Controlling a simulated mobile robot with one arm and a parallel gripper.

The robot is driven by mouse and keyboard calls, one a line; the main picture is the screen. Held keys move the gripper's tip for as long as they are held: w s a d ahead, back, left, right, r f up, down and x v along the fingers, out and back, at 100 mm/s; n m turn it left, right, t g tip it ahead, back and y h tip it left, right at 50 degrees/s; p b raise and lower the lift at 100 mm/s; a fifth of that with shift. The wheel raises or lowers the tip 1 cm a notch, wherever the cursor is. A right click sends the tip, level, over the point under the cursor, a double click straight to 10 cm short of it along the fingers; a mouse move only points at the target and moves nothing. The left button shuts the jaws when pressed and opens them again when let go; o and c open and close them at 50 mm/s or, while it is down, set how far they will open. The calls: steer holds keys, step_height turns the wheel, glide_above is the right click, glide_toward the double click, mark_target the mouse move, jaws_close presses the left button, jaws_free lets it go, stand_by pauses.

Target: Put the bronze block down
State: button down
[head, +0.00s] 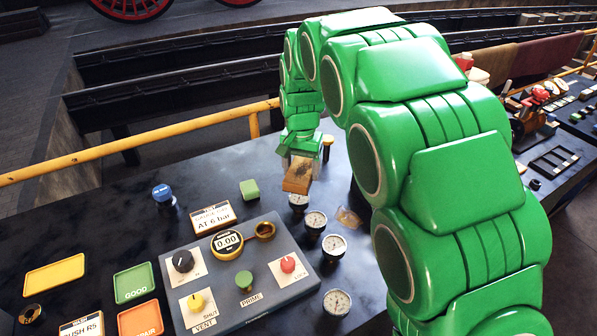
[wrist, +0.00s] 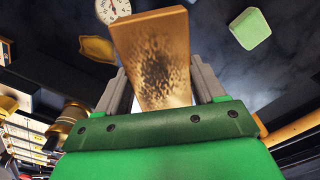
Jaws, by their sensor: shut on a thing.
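The bronze block (head: 298,175) is a tan-brown bar with a dark sooty patch on its face. It is held in my gripper (head: 300,160), above the dark bench top (head: 120,205). In the wrist view the block (wrist: 155,60) stands out between the two grey fingers of my gripper (wrist: 158,88), which are shut on its sides. In the head view the block hangs below the gripper, just behind the gauges. I cannot tell the exact gap between the block and the bench.
Several gauges (head: 334,245) stand right of a grey control panel (head: 245,290). A green block (head: 250,189), a blue-capped item (head: 163,195) and a sign (head: 213,217) stand to the left. Yellow, green (head: 133,283) and orange pads lie front left. A yellow rail (head: 140,138) runs behind.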

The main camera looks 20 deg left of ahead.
mark_target(296, 160)
steer(key=shift+w+a+f, duration=0.4)
steer(key=shift+w+a, duration=0.1)
steer(key=shift+w, duration=0.4)
steer(key=shift+w+a+f, duration=0.4)
steer(key=shift+w+a, duration=0.1)
steer(key=shift+w, duration=0.35)
steer(key=shift+w+a+f, duration=0.4)
steer(key=shift+w+a, duration=0.1)
steer(key=shift+w, duration=0.4)
steer(key=shift+w+a+f, duration=0.55)
steer(key=shift+w+f, duration=0.4)
steer(key=shift+f, duration=0.1)
steer(key=shift+w+a+f, duration=0.5)
steer(key=shift+w+f, duration=0.4)
steer(key=shift+f, duration=0.15)
steer(key=shift+w+a+f, duration=0.55)
steer(key=shift+w+f, duration=0.4)
steer(key=shift+f, duration=0.1)
steer(key=shift+w+f, duration=0.1)
steer(key=shift+f, duration=0.05)
steer(key=shift+w+a+f, duration=0.1)
steer(key=shift+f, duration=1.55)
steer(key=shift+f, duration=0.1)
steer(key=shift+c, duration=0.6)
jaws_free()
steer(key=shift+f, duration=0.1)
